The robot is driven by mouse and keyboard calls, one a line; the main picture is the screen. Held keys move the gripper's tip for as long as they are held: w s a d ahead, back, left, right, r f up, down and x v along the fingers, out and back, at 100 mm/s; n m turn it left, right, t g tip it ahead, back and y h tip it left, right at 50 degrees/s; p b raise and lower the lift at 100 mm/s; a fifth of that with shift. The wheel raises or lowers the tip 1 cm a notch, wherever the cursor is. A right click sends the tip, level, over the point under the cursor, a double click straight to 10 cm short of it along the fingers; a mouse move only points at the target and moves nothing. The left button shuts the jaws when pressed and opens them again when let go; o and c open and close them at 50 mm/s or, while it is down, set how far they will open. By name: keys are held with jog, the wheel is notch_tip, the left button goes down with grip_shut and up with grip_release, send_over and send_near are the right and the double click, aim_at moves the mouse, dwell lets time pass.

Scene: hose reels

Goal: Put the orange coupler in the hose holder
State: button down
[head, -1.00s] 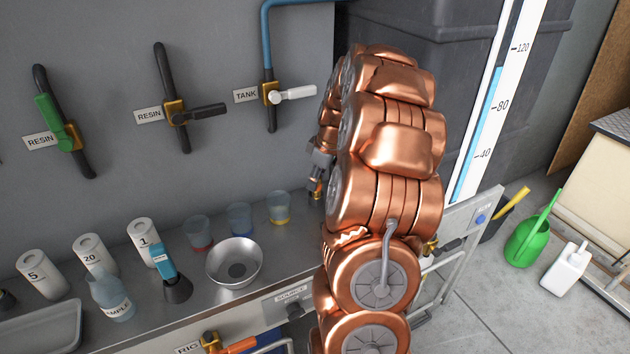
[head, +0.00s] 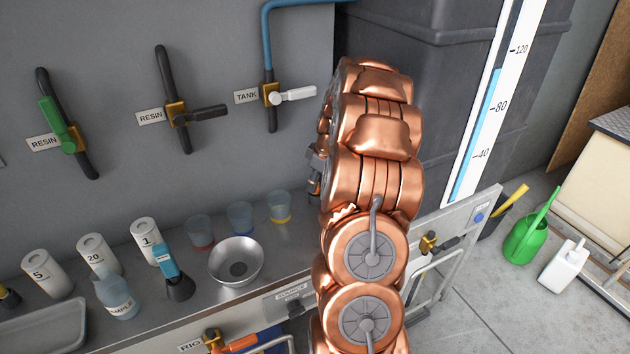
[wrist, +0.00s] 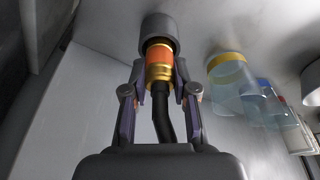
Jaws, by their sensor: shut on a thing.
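In the wrist view my gripper (wrist: 160,82) is shut on the orange coupler (wrist: 158,55), which has gold metal rings. A black hose runs from the coupler back between the fingers. The coupler's far end is inside or against a dark grey round sleeve (wrist: 158,32), which may be the hose holder; I cannot tell how deep it sits. In the head view my copper arm hides most of the gripper, and only a grey part (head: 315,168) shows at the arm's left edge.
The steel bench carries a metal bowl (head: 236,262), several tinted cups including a yellow one (head: 280,208), numbered white canisters (head: 145,236) and a sample bottle (head: 116,294). Valves, including a white-handled TANK valve (head: 290,94), are on the grey wall. A dark tank (head: 425,60) stands behind my arm.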

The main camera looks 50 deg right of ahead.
jog(key=shift+f, duration=0.15)
jog(key=c, duration=0.9)
grip_release()
jog(key=b+v, duration=0.1)
jog(key=v, duration=1.1)
jog(key=shift+b, duration=0.35)
